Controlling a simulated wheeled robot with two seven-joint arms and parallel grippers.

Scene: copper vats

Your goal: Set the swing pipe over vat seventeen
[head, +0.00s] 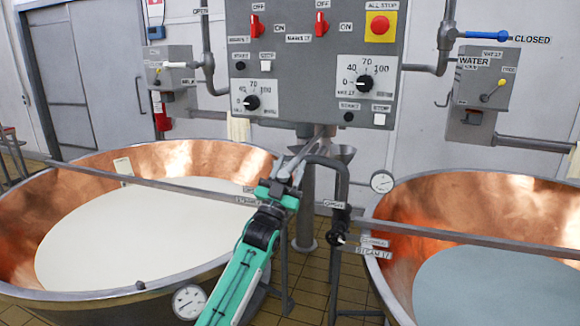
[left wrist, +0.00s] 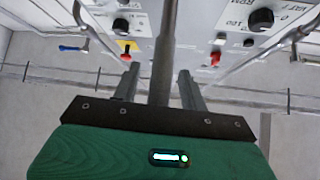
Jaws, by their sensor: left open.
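The swing pipe (head: 342,182) is a dark bent pipe between the two copper vats. Its upper arm runs left toward my left gripper (head: 292,172), and its downward leg stands by the rail. In the left wrist view a grey pipe (left wrist: 164,50) runs between the two spread fingers of my left gripper (left wrist: 158,88); I cannot tell whether they touch it. The left vat (head: 85,288) holds pale cream liquid; the right vat (head: 395,292) holds grey-blue liquid. The small labels are too hard to read to tell which vat is seventeen. My right gripper is out of view.
A grey control panel (head: 300,62) with red switches and dials hangs just behind the gripper. A blue valve handle (head: 487,36) points toward CLOSED; a white one (head: 177,65) sits at left.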

